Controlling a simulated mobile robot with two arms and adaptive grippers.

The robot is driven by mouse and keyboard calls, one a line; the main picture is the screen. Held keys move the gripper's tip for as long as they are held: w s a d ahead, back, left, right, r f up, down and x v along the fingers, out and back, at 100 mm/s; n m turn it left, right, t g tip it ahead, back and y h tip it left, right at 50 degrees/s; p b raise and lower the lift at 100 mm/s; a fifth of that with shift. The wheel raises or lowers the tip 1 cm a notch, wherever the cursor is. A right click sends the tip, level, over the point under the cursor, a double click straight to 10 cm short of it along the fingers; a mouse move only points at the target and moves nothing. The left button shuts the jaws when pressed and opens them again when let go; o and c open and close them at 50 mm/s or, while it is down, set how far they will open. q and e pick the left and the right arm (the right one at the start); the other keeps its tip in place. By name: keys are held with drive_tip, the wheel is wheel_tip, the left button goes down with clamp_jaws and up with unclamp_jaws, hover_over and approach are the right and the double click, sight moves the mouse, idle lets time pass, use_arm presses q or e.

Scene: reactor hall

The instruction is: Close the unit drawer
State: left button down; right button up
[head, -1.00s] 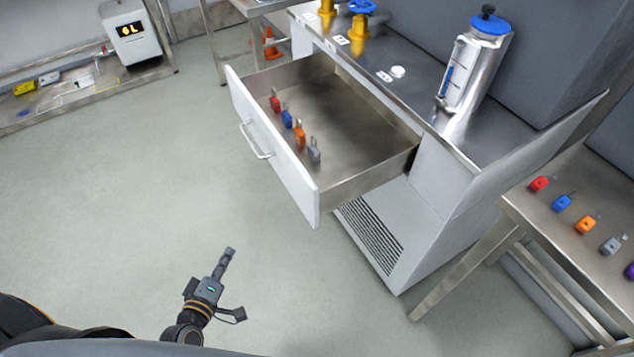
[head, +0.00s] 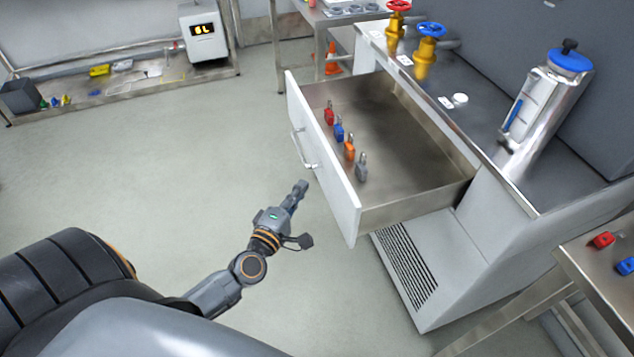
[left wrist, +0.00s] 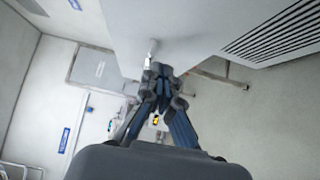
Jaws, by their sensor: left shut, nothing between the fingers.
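The unit drawer (head: 328,172) stands pulled open from the white unit (head: 470,265). It has a white front with a bar handle (head: 303,150) and a steel inside. A red padlock (head: 329,116), a blue padlock (head: 339,132), an orange padlock (head: 349,150) and a grey padlock (head: 362,171) stand in it along the front. My left gripper (head: 300,187) is shut and empty, just outside the drawer front near the handle's lower end; contact cannot be told. In the left wrist view its fingers (left wrist: 158,72) point toward a white surface. My right gripper is not in view.
On the unit's top are a red-wheeled valve (head: 397,25), a blue-wheeled valve (head: 428,50) and a steel canister (head: 545,100). A steel table (head: 590,285) with padlocks stands at the right. The floor left of the drawer is clear.

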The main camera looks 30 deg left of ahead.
sight(325, 174)
use_arm(q)
drive_tip(key=w+d, duration=0.2)
drive_tip(key=w, duration=0.1)
drive_tip(key=shift+d+p, duration=0.1)
drive_tip(key=shift+p, duration=0.2)
drive_tip(key=shift+w+d, duration=0.2)
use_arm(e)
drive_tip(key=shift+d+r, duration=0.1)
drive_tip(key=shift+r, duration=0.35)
use_arm(q)
drive_tip(key=shift+w+d, duration=0.1)
